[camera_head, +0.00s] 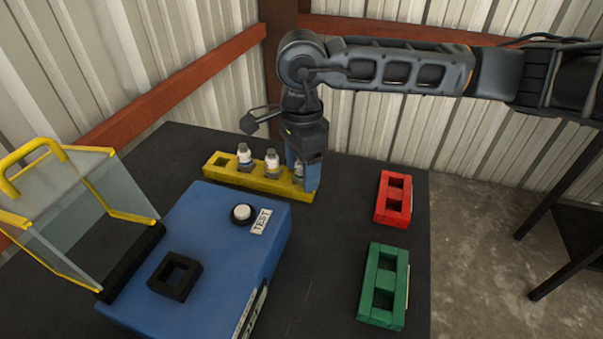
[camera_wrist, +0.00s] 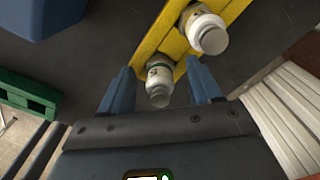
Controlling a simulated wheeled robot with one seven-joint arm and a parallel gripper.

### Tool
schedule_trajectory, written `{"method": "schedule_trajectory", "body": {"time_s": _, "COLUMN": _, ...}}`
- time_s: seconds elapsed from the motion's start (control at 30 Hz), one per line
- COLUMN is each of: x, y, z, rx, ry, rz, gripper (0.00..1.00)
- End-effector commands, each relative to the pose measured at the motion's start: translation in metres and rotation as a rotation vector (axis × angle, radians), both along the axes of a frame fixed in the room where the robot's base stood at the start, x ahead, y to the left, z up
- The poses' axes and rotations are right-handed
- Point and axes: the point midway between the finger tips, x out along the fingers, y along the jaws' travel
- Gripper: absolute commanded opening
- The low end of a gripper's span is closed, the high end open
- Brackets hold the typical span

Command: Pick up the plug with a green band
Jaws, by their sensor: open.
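A yellow rack (camera_head: 225,172) on the dark table holds three white-topped plugs: a left plug (camera_head: 245,155), a middle plug (camera_head: 272,160) and a right plug (camera_head: 298,170). The leftmost hole looks empty. My gripper (camera_head: 303,172) points down over the right end of the rack, its blue fingers open around the right plug and partly hiding it. In the wrist view, that plug (camera_wrist: 159,82) stands between the fingertips, and another plug (camera_wrist: 205,32) is just beyond.
A blue test box (camera_head: 215,235) with a white button, a black square socket (camera_head: 175,274) and a raised clear yellow-edged lid (camera_head: 85,215) stands in front. A red holder (camera_head: 393,200) and a green holder (camera_head: 384,285) are at right. The table between is clear.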

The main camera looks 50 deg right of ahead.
Motion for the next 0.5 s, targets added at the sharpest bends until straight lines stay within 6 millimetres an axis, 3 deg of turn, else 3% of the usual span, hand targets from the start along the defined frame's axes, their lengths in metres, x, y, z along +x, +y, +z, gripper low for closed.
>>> {"method": "schedule_trajectory", "body": {"time_s": 0.1, "x": 0.0000, "y": 0.0000, "z": 0.0001, "rx": 0.000, "ry": 0.000, "rz": 0.000, "gripper": 0.62}}
{"method": "schedule_trajectory", "body": {"time_s": 0.5, "x": 0.0000, "y": 0.0000, "z": 0.0004, "rx": 0.000, "ry": 0.000, "rz": 0.000, "gripper": 0.24}}
